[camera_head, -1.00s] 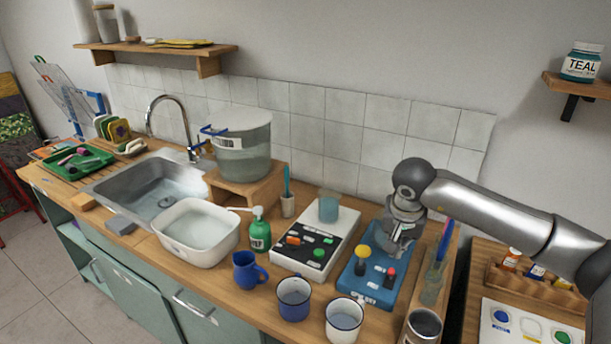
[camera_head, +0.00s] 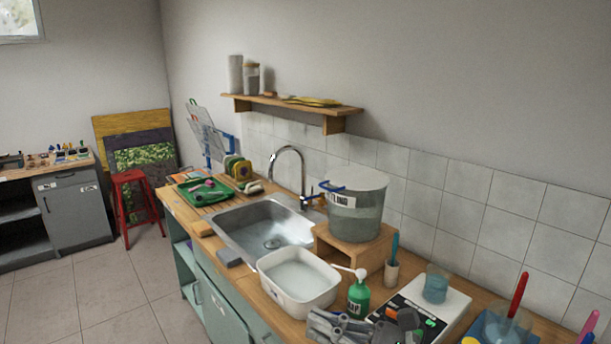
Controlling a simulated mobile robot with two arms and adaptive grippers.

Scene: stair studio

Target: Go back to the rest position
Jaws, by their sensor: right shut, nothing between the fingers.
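My right gripper (camera_head: 372,327) shows at the bottom edge of the head view, cut off by the frame. It is shut and holds nothing. It is in front of the green soap bottle (camera_head: 358,294) and covers part of the white device with the dark panel (camera_head: 452,303). Whether it touches anything below it is hidden. My left gripper is not in view.
A white basin (camera_head: 298,283), a steel sink (camera_head: 262,232) and a lidded water tank (camera_head: 355,210) on a wooden stand line the counter. A cup (camera_head: 435,284) stands on the device. A wall shelf (camera_head: 290,104) hangs above. Open floor (camera_head: 110,290) lies left, with a red stool (camera_head: 130,190).

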